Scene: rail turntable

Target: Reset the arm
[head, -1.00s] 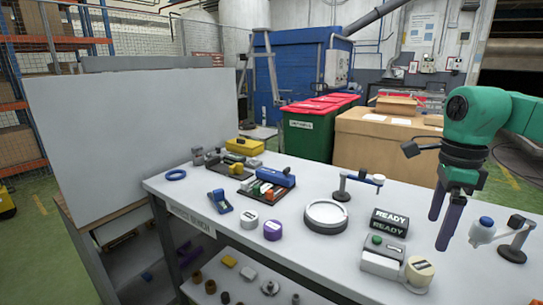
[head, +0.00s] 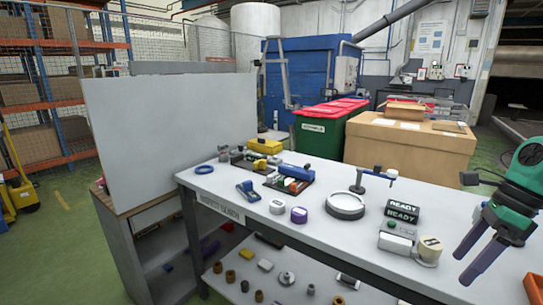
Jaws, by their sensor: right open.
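My right gripper (head: 462,268) is open and empty at the right, its two dark purple fingers pointing down and left beside the bench's right part. A small jointed arm (head: 375,181) with a blue and white top stands on a post at the back of the white bench (head: 260,232). Which arm the task means, this one or my own, I cannot tell. A dark sign (head: 404,207) reading READY stands near the gripper, behind a white box with a green button (head: 397,240) and a cream-topped round block (head: 430,248). My left gripper is out of view.
A round white dish (head: 345,205), a purple-banded cup (head: 299,214), a white cup (head: 277,206) and a blue ring (head: 203,169) sit on the bench. A tall grey panel (head: 170,130) stands at left. Small parts lie on the lower shelf (head: 270,275).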

